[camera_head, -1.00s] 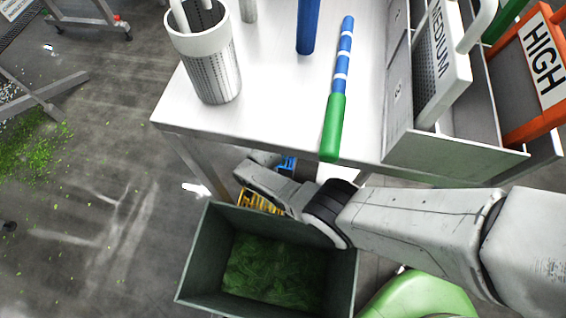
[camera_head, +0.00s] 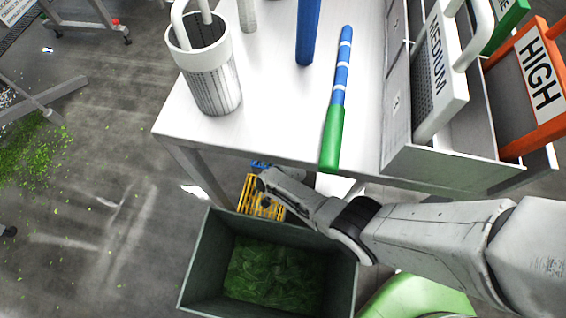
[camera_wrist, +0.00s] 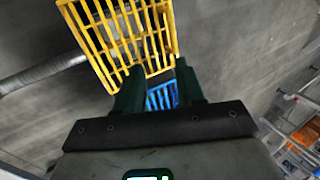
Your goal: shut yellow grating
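The yellow grating (camera_head: 262,200) shows in the head view between the table edge and the green bin, partly hidden by my arm. In the wrist view the yellow grating (camera_wrist: 122,32) fills the top middle, tilted, with its lower edge close to my fingertips. My gripper (camera_wrist: 158,78) is open, its two dark fingers apart. A blue slatted piece (camera_wrist: 162,95) shows through the gap between them. I cannot tell whether a finger touches the grating. In the head view the fingers cannot be made out.
A green bin (camera_head: 197,262) of wet leaves stands below my arm. The white table (camera_head: 270,110) holds a perforated cylinder (camera_head: 212,85), a blue-and-green rod (camera_head: 335,110) and a rack with MEDIUM and HIGH panels (camera_head: 540,85). Open floor (camera_head: 110,190) lies to the left.

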